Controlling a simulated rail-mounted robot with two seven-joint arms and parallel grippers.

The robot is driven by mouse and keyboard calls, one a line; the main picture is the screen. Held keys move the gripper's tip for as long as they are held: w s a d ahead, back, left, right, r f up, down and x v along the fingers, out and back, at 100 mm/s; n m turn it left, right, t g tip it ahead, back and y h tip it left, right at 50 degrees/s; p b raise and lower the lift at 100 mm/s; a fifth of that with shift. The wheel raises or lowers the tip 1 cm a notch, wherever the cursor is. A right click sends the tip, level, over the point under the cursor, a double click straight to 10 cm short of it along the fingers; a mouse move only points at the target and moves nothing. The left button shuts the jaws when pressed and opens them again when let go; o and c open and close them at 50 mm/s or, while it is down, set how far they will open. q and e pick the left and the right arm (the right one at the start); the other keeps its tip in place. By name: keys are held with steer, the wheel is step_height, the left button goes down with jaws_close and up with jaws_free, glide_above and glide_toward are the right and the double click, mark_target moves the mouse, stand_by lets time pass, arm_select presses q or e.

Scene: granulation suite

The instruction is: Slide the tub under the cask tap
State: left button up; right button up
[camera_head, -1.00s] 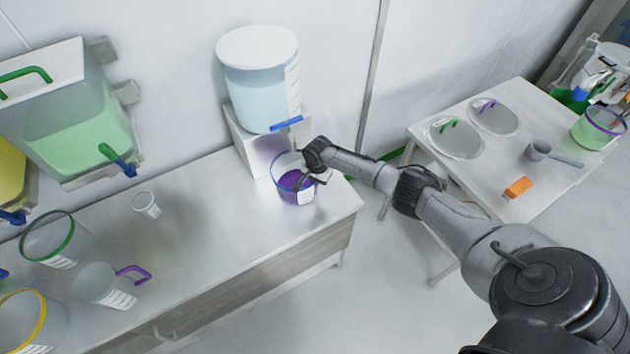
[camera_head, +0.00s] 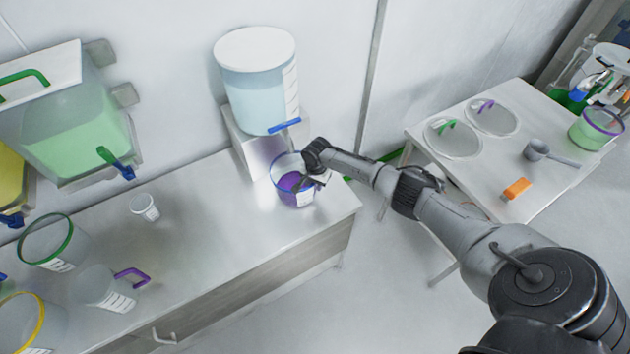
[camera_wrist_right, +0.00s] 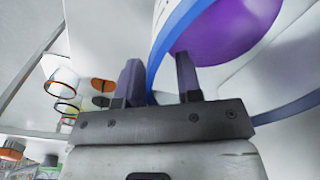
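The clear tub (camera_head: 281,193) with a blue rim and purple contents stands upright on the bench, close in front of the cask's stand. The cask (camera_head: 258,85), holding pale blue liquid, sits above on that stand. Its blue tap handle (camera_head: 285,126) shows above and behind the tub; whether the tub is directly under the outlet cannot be told. My right gripper (camera_head: 312,182) is at the tub's right side. In the right wrist view, my right gripper's fingers (camera_wrist_right: 158,80) are apart, one on each side of the blue rim (camera_wrist_right: 158,58). My left gripper is out of view.
The white stand (camera_head: 247,143) backs the tub. A small white cup (camera_head: 145,207), a purple-handled jug (camera_head: 105,288) and more tubs stand to the left on the bench (camera_head: 205,235). A side table (camera_head: 480,170) at right holds lids, a scoop and an orange block.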

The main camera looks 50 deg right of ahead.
step_height(320, 180, up, 14)
steer(key=p, duration=0.2)
steer(key=shift+s, duration=0.35)
steer(key=shift+f, duration=0.1)
stand_by(0.5)
